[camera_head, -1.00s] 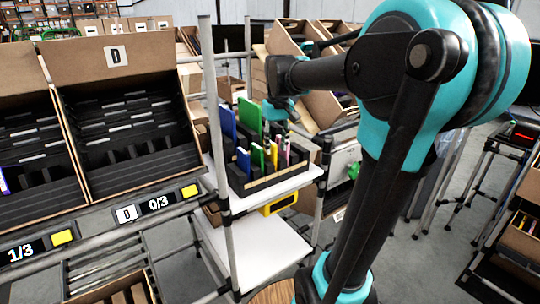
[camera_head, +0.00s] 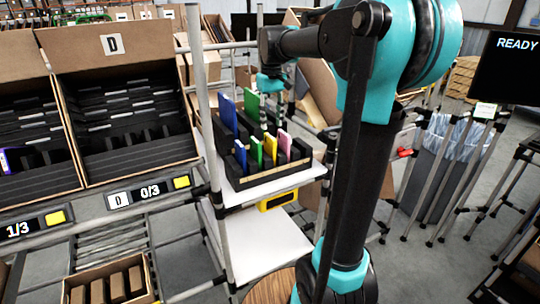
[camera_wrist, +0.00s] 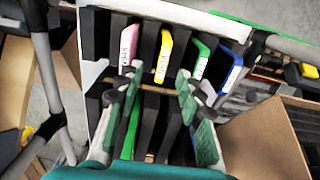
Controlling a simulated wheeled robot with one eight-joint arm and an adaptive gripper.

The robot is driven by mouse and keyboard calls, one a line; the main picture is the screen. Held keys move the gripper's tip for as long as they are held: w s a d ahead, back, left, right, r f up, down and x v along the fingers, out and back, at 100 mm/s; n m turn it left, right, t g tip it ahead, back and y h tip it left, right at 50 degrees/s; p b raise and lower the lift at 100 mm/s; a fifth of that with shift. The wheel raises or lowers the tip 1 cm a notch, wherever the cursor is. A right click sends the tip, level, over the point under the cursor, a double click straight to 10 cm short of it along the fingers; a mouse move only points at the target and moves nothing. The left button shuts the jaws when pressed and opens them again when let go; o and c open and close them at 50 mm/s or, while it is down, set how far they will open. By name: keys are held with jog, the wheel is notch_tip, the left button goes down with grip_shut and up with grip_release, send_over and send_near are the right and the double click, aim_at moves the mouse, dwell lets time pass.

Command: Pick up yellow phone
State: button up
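The yellow phone (camera_head: 271,148) stands upright in a slot of the black rack (camera_head: 262,182), between a green phone (camera_head: 256,151) and a pink phone (camera_head: 285,144). In the wrist view the yellow phone (camera_wrist: 163,57) shows with a white label, just beyond my fingertips. My gripper (camera_wrist: 158,88) is open and empty, its two fingers spread over the rack. In the head view my gripper (camera_head: 272,92) hangs above the rack's back row; its fingertips are hard to make out there.
Blue phones (camera_head: 241,155) and a taller green phone (camera_head: 251,108) also stand in the rack. The rack sits on a white shelf (camera_head: 230,190) beside a metal post (camera_head: 203,110). A carton marked D (camera_head: 120,120) is at the left.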

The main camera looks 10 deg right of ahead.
aim_at(270, 136)
jog(key=f, duration=0.8)
jog(key=shift+a+f, duration=0.1)
jog(key=shift+a, duration=0.15)
grip_shut()
